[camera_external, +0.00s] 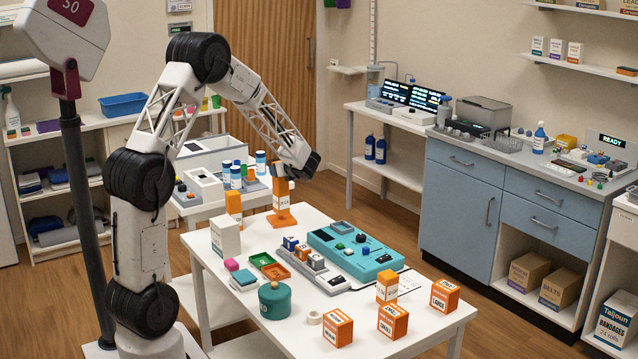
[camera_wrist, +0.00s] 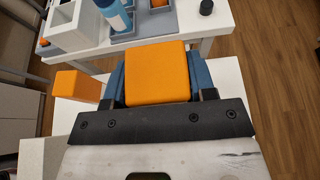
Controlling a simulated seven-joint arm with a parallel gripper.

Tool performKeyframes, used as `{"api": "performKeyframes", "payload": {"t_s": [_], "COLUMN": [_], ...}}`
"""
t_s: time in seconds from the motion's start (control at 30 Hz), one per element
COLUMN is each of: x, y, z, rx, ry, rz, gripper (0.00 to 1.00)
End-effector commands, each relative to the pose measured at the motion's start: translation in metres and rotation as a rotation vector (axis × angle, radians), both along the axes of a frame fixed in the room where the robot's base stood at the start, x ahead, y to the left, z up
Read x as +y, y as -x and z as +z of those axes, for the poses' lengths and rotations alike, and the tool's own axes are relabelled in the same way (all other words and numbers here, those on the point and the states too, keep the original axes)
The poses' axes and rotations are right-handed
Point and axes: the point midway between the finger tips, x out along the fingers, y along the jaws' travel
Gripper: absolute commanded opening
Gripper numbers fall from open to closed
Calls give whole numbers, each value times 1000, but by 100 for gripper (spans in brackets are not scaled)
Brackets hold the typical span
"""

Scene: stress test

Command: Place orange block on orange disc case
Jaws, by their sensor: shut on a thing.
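My gripper (camera_external: 284,176) reaches down over the far end of the white table. In the wrist view its blue fingers (camera_wrist: 157,76) are shut on the sides of an orange block (camera_wrist: 156,66). In the external view the held orange block (camera_external: 281,187) is upright, directly above a flat orange piece (camera_external: 282,219) that looks like the orange disc case. I cannot tell whether a pale part between them belongs to the block or the case, or whether they touch. The case is hidden in the wrist view.
An orange-and-white box (camera_external: 234,206) stands close to the left of the gripper, and a white box (camera_external: 225,237) nearer the camera. A teal device (camera_external: 355,252), an orange tray (camera_external: 275,271) and several orange boxes (camera_external: 393,320) fill the table's nearer part.

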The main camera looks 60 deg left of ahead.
Motion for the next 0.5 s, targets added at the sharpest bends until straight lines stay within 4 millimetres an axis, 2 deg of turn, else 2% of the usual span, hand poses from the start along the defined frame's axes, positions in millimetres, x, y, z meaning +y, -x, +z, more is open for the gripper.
{"api": "performKeyframes", "payload": {"t_s": [0.2, 0.5], "x": [0, 0], "y": [0, 0], "z": [-18, -20], "rx": [0, -1], "ry": [-1, -1], "rz": [-1, -1], "gripper": [0, 0]}}
